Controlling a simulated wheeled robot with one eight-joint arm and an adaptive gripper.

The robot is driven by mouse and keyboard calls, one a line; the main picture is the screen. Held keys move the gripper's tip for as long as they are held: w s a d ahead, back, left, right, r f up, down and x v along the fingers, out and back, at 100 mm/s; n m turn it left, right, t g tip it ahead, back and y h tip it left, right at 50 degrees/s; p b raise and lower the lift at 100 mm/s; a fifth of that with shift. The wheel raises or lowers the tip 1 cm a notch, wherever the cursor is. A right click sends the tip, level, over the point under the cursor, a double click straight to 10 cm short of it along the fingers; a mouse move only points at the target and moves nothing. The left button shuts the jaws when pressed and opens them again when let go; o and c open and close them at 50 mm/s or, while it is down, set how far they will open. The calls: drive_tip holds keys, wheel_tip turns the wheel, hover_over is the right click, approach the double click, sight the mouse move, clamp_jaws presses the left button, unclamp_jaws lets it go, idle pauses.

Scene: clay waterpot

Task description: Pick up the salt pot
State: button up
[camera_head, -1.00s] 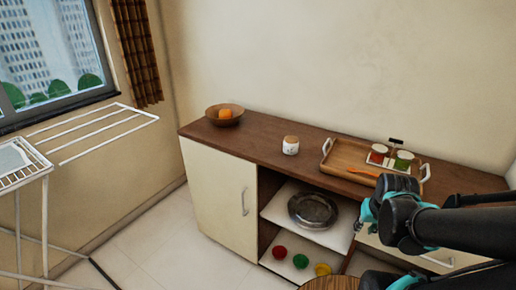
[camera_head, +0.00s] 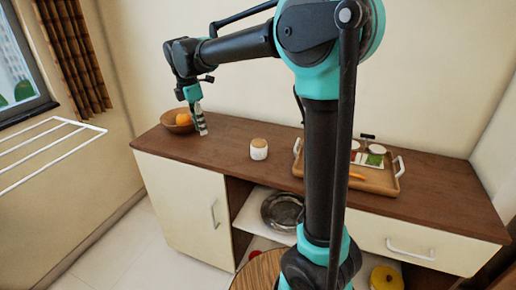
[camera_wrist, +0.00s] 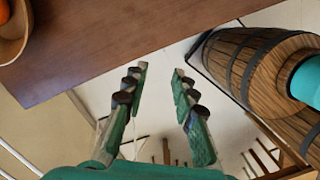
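A small white pot with a light brown lid (camera_head: 259,150), which looks like the salt pot, stands upright on the brown sideboard top (camera_head: 225,135), left of the tray. My gripper (camera_head: 203,128) is up over the left part of the sideboard, beside the fruit bowl and left of the pot, apart from the pot. In the wrist view the two fingers (camera_wrist: 160,78) are spread apart with nothing between them. The pot is not seen in the wrist view.
A brown bowl (camera_head: 170,123) with an orange fruit (camera_head: 183,119) sits at the left end. A wooden tray (camera_head: 383,182) with jars stands at the right. The sideboard top (camera_wrist: 110,45) is bare around the pot. A metal dish (camera_head: 280,210) is on the shelf below.

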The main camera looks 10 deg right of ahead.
sight(258, 142)
drive_tip(key=shift+d, duration=0.1)
drive_tip(key=shift+o, duration=1)
drive_tip(key=shift+d, duration=0.1)
drive_tip(key=o, duration=1.1)
drive_tip(key=w+d+r, duration=0.1)
drive_tip(key=d, duration=0.4)
drive_tip(key=w+d+r+m, duration=0.1)
drive_tip(key=d, duration=0.5)
drive_tip(key=w+d+r+m, duration=0.1)
drive_tip(key=d, duration=0.4)
drive_tip(key=shift+w+d+r+h, duration=0.1)
drive_tip(key=shift+d+h, duration=0.2)
drive_tip(key=shift+m, duration=0.3)
drive_tip(key=f, duration=0.4)
drive_tip(key=d+f, duration=0.1)
drive_tip(key=f, duration=0.2)
drive_tip(key=d+f, duration=0.1)
drive_tip(key=f, duration=0.3)
drive_tip(key=shift+w+f, duration=0.15)
drive_tip(key=shift+f, duration=0.15)
drive_tip(key=shift+s+d+f, duration=0.1)
drive_tip(key=shift+d+f, duration=0.2)
drive_tip(key=shift+f, duration=0.6)
drive_tip(key=shift+s+d+f, duration=0.1)
drive_tip(key=shift+d+f, duration=0.25)
drive_tip(key=shift+f, duration=0.5)
drive_tip(key=shift+d+f, duration=0.3)
drive_tip(key=shift+f, duration=0.6)
